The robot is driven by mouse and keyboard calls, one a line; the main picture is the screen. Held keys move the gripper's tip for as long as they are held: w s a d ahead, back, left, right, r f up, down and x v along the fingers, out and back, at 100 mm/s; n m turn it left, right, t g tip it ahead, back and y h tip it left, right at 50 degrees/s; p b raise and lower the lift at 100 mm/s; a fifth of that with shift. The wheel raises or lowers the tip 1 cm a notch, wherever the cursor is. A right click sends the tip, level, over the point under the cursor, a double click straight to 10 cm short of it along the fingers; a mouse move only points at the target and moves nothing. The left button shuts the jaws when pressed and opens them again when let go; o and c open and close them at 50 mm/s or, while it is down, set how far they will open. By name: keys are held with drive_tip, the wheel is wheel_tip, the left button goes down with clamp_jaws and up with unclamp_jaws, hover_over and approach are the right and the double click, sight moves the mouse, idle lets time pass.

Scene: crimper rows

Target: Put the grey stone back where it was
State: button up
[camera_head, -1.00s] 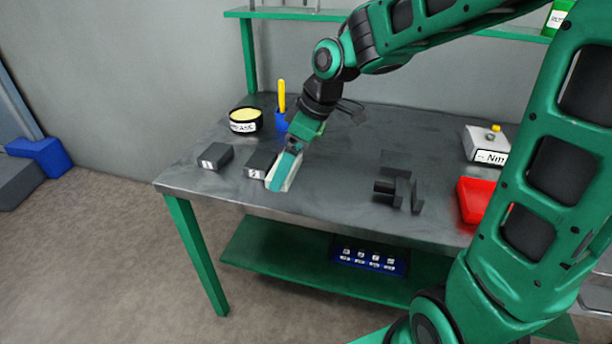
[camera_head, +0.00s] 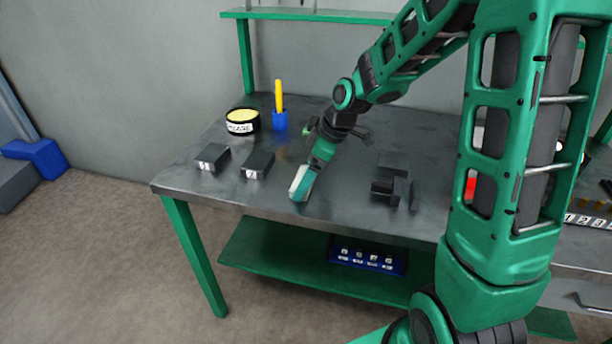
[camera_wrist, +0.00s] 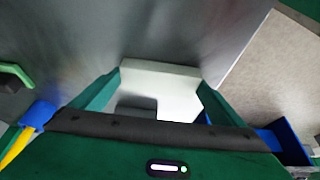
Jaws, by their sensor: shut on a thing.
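My gripper (camera_head: 303,184) points down over the front middle of the workbench, shut on a pale grey-white block, the likely grey stone (camera_head: 297,179). In the wrist view the pale block (camera_wrist: 160,68) lies between the two green fingers; part of it is dark, perhaps in shadow. Whether its lower end touches the bench top is unclear. Two dark blocks stand to the left, one marked 1 (camera_head: 212,158) and one that seems marked 2 (camera_head: 257,165). The bench just right of the second block is bare up to my gripper.
A black fixture (camera_head: 392,188) stands right of my gripper. A labelled tin (camera_head: 243,122) and a blue cup (camera_head: 280,122) holding a yellow stick stand behind the blocks. My arm mostly hides a red bin (camera_head: 471,184). The bench's front edge (camera_head: 300,218) is close.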

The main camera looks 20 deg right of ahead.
drive_tip(key=o, duration=0.7)
drive_tip(key=v, duration=1.2)
drive_tip(key=s+d+f+m+g+h, duration=0.1)
drive_tip(key=s+d+m, duration=0.3)
drive_tip(key=s, duration=0.5)
drive_tip(key=s+d+f+m+g+h, duration=0.1)
drive_tip(key=s+d+m, duration=0.3)
drive_tip(key=s+m, duration=0.3)
drive_tip(key=s+d+f+m+h, duration=0.1)
drive_tip(key=s+d+m, duration=0.4)
drive_tip(key=s, duration=0.7)
drive_tip(key=shift+f+m+g, duration=0.25)
drive_tip(key=shift+m+g, duration=0.15)
drive_tip(key=shift+m, duration=0.2)
drive_tip(key=shift+s, duration=0.1)
